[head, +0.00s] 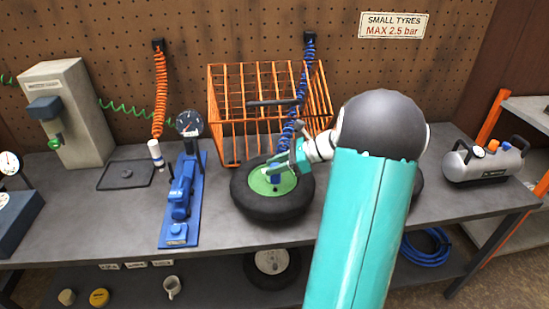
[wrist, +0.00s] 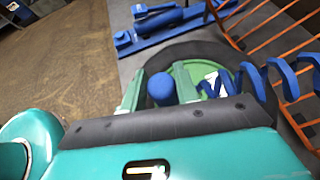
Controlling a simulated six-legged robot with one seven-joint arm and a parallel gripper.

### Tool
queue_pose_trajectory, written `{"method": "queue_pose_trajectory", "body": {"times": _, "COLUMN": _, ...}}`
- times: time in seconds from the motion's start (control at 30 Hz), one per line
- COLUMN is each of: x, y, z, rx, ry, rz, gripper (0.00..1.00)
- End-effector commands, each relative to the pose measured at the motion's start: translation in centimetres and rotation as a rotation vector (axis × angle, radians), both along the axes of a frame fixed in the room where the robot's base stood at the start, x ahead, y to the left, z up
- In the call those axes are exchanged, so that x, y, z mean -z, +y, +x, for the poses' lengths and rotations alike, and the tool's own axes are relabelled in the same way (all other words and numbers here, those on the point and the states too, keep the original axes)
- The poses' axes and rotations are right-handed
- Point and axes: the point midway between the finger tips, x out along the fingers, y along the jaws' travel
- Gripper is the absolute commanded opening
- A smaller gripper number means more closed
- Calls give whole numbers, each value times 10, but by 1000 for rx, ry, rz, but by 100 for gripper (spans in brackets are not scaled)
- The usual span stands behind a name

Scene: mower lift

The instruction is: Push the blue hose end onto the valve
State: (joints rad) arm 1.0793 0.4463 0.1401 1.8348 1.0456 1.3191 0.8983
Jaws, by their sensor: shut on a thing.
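The blue coiled hose (head: 308,62) hangs from a hook on the pegboard and runs down to my gripper (head: 278,167). My gripper is shut on the blue hose end (wrist: 160,88), which shows as a round blue piece between the green fingers in the wrist view. It is over the green hub (head: 263,184) of a black tyre (head: 270,208) lying on the bench. The valve cannot be made out; the hose end and fingers cover that area. I cannot tell whether the hose end touches the valve.
An orange wire cage (head: 226,88) stands behind the tyre. A blue tool with a gauge (head: 181,190) is to its left. An orange coiled hose (head: 160,95) hangs at the left. A silver air tank (head: 486,164) stands at the right. The grey bench (head: 125,215) is clear at front left.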

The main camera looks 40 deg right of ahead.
Motion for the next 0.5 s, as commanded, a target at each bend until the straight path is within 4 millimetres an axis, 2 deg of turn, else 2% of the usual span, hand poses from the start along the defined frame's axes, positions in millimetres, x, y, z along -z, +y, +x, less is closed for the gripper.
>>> {"method": "queue_pose_trajectory", "body": {"times": 0.2, "x": 21, "y": 0, "z": 2, "rx": -3, "ry": 0, "rz": 2, "gripper": 3}}
{"method": "queue_pose_trajectory", "body": {"times": 0.5, "x": 29, "y": -1, "z": 3, "rx": -4, "ry": 0, "rz": 0, "gripper": 3}}
